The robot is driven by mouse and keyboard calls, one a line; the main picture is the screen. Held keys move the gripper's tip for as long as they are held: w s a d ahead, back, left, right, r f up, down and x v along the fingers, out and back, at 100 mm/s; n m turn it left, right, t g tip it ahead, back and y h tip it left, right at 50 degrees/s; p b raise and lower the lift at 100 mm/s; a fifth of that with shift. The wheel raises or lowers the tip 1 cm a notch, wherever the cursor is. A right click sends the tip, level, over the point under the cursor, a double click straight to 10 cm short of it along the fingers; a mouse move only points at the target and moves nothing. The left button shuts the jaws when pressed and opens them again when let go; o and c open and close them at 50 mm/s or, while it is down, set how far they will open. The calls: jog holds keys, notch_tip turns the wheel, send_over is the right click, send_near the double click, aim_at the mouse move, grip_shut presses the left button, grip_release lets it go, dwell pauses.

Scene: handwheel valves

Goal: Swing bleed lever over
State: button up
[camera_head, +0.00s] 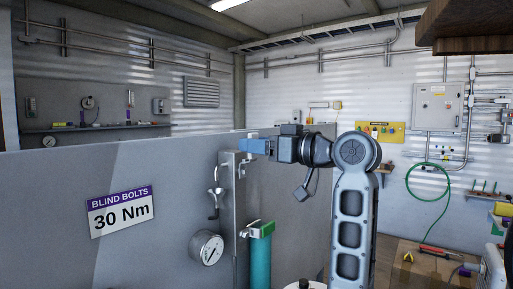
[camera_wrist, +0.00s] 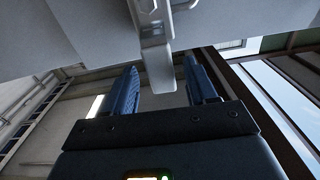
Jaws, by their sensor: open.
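A grey flat metal lever (camera_wrist: 158,62) hangs from a fitting in the wrist view, its free end between my two blue fingers. My gripper (camera_wrist: 161,76) is open, with a visible gap on each side of the lever; I cannot tell if either finger touches it. In the head view my gripper (camera_head: 247,146) points left at the edge of the grey panel. A pale grey fitting (camera_head: 228,160) is just left of my fingertips there, partly hidden; the lever itself is hard to make out.
The grey panel (camera_head: 150,170) carries a "BLIND BOLTS 30 Nm" sign (camera_head: 121,211), a silver fitting with a dark bent end (camera_head: 214,190) and a round gauge (camera_head: 207,248). A teal cylinder (camera_head: 260,258) stands below my gripper. A green hose (camera_head: 408,182) hangs on the far wall.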

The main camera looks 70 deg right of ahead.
jog(key=p+v, duration=0.4)
jog(key=v, duration=0.2)
jog(key=shift+p, duration=0.3)
jog(key=shift+s, duration=0.1)
dwell(0.5)
